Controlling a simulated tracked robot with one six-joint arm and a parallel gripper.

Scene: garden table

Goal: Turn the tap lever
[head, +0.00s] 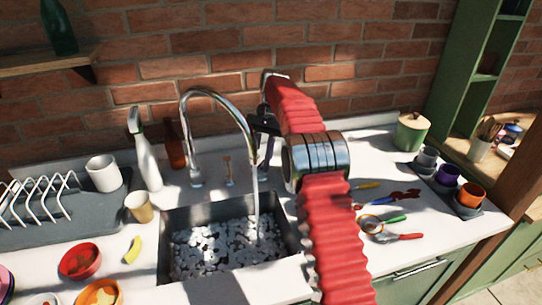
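The chrome gooseneck tap (222,92) stands behind the sink (285,232), and water runs from its spout into the basin. A small upright tan-coloured piece (228,168) stands beside the tap's base; I cannot tell whether it is the tap lever. My gripper (265,135) is at the end of my red arm, just right of the tap's spout. It is dark, small and partly hidden by my arm and the spout. I cannot see whether its fingers are open or touch anything.
A white spray bottle (147,160), a brown bottle (175,145), a white mug (104,173) and a tan cup (139,207) stand left of the tap. Colourful utensils (385,218) lie on the right counter, near a green pot (411,132) and a tray of cups (446,191).

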